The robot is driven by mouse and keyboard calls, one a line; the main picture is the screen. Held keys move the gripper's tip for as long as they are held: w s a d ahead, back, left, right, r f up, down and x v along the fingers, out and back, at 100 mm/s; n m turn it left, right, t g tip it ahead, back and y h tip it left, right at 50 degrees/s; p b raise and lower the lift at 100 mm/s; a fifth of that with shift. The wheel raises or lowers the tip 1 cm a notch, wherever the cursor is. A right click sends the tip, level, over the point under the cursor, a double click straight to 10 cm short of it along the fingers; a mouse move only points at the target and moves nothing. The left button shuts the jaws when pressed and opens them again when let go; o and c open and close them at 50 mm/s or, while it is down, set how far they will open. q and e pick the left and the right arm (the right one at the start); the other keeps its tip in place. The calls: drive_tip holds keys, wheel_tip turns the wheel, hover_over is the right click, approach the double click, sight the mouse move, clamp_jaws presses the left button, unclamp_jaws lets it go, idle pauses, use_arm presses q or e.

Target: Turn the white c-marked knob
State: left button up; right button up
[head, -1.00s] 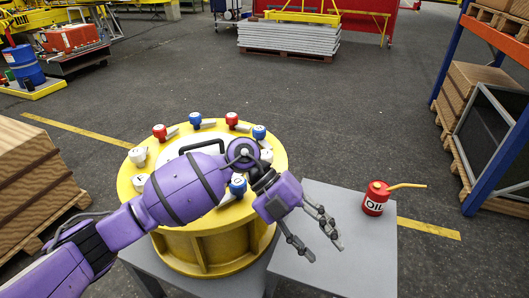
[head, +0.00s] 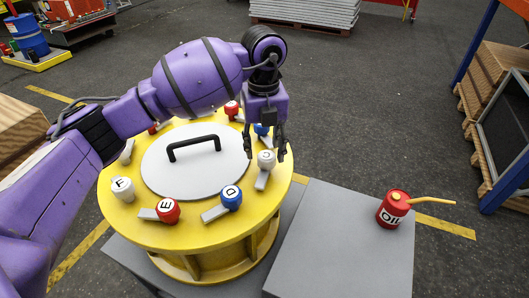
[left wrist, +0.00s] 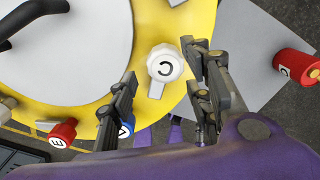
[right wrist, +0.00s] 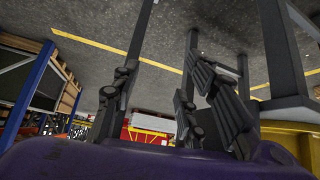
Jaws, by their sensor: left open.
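The white c-marked knob (head: 266,160) sits on the right part of the round yellow drum's rim, with a pale lever pointing down from it. In the left wrist view the knob (left wrist: 165,64) shows its letter C, just beyond and between the two fingertips. My left gripper (head: 266,149) points down over it, with its fingers open and apart on either side; I cannot tell whether they touch the knob. My right gripper (right wrist: 154,85) shows only in the right wrist view, its fingers apart and nothing between them, away from the drum top.
The yellow drum (head: 210,238) carries a white lid (head: 190,175) with a black handle. A blue D knob (head: 232,197), red E knob (head: 168,210) and white F knob (head: 122,189) stand nearby. A red oil can (head: 393,210) stands on the grey table (head: 345,245).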

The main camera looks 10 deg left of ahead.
sight(264, 155)
use_arm(q)
wheel_tip(264, 155, down, 2)
drive_tip(key=shift+w+f, duration=0.15)
drive_tip(key=shift+f, duration=0.35)
drive_tip(key=c, duration=1.1)
drive_tip(key=shift+o, duration=0.2)
use_arm(e)
drive_tip(key=shift+w+r, duration=0.35)
drive_tip(key=shift+w, duration=0.35)
